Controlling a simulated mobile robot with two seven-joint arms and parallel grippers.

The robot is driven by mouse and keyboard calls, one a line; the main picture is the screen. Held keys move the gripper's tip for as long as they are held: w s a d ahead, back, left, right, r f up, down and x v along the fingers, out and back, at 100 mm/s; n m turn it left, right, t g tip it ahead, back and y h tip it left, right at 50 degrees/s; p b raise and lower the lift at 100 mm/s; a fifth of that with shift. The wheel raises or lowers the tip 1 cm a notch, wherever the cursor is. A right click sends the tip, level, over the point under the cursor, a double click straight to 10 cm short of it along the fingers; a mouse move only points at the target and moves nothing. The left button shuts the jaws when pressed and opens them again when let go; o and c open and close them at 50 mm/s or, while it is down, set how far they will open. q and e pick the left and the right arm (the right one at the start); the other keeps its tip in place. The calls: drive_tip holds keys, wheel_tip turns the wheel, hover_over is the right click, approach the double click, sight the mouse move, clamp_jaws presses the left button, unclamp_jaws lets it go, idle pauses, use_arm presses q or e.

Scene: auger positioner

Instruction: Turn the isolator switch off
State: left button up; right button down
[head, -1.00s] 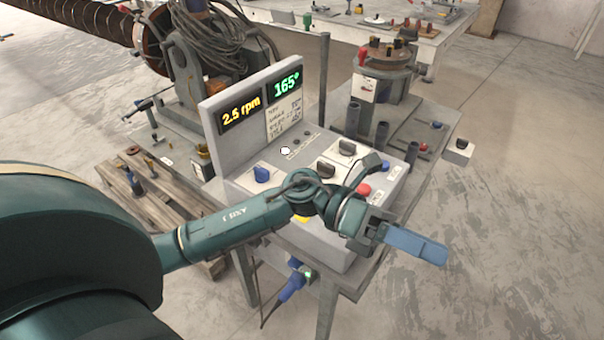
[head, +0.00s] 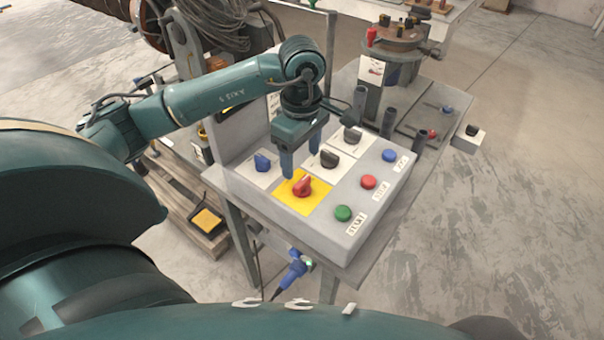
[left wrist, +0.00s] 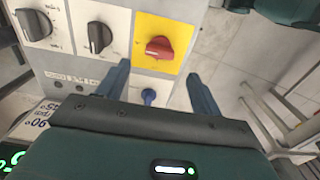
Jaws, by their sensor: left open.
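The isolator switch is a red rotary knob (head: 302,187) on a yellow plate (head: 288,200) on the sloped grey control box. In the left wrist view the red knob (left wrist: 160,47) lies beyond the fingertips, near the gap between them. My left gripper (head: 302,158) is open and points down over the panel, just behind the red knob in the head view. Its fingers are apart and nothing is between them; I cannot tell the exact height above the panel. A blue knob (left wrist: 148,95) shows between the fingers in the left wrist view. My right gripper is out of view.
A blue knob (head: 262,165) and black knobs (head: 328,158) (head: 352,135) sit close around the red one. Green (head: 343,213), red (head: 368,181) and blue (head: 389,155) push buttons line the box's right side. My forearm covers most of the display panel.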

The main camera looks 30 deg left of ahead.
sight(302, 181)
use_arm(q)
wheel_tip(302, 181, down, 6)
drive_tip(key=shift+r+p, duration=0.1)
drive_tip(key=shift+p, duration=0.3)
drive_tip(key=shift+f, duration=0.65)
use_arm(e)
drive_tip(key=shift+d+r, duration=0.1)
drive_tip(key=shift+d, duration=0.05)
use_arm(q)
drive_tip(key=shift+c, duration=0.6)
drive_tip(key=c, duration=0.9)
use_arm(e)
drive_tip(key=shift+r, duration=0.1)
